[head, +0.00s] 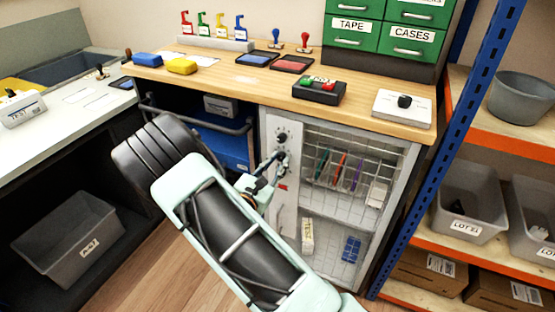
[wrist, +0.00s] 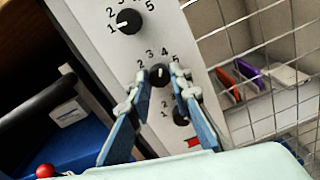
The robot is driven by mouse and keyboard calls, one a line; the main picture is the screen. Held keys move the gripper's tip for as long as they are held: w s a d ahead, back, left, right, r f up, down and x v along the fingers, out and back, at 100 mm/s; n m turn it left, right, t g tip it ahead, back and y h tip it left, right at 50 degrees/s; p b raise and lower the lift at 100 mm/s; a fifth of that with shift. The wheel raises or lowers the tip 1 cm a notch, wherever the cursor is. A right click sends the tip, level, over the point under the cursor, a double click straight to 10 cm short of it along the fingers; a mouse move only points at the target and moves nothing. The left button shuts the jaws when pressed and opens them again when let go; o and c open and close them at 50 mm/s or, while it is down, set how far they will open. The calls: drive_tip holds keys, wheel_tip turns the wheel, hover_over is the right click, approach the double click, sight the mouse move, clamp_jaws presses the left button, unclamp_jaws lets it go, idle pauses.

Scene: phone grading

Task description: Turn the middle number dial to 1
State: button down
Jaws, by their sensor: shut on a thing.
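The middle number dial (wrist: 158,71) is a small black knob on a pale grey panel (wrist: 88,28), with 2, 3, 4 and 5 visible around it. Its 1 is hidden behind the left finger, and I cannot tell its pointer's exact setting. My gripper (wrist: 161,77) has one finger on each side of this knob and is shut on it. In the head view my gripper (head: 274,162) reaches the panel (head: 285,218) under the worktop and covers the middle dial. The upper dial (wrist: 128,22) is clear; the lower dial (wrist: 180,116) is partly behind the right finger.
A blue bin (head: 222,145) and a grey bar are to the left. The worktop (head: 230,83) overhangs above.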

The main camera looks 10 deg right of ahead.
drive_tip(key=n+p, duration=0.4)
drive_tip(key=n, duration=0.1)
drive_tip(key=shift+r+n, duration=0.15)
drive_tip(key=shift+n, duration=0.15)
drive_tip(key=n+p, duration=0.3)
drive_tip(key=n, duration=0.2)
drive_tip(key=shift+s+n+p, duration=0.1)
drive_tip(key=shift+n+p, duration=0.2)
drive_tip(key=n+p, duration=0.2)
drive_tip(key=n, duration=0.3)
drive_tip(key=n+p, duration=0.2)
drive_tip(key=n, duration=0.4)
drive_tip(key=shift+d+t, duration=0.1)
drive_tip(key=shift+t, duration=0.2)
drive_tip(key=shift+n, duration=0.3)
drive_tip(key=c, duration=1.7)
unclamp_jaws()
drive_tip(key=shift+c, duration=0.2)
drive_tip(key=v, duration=1.2)
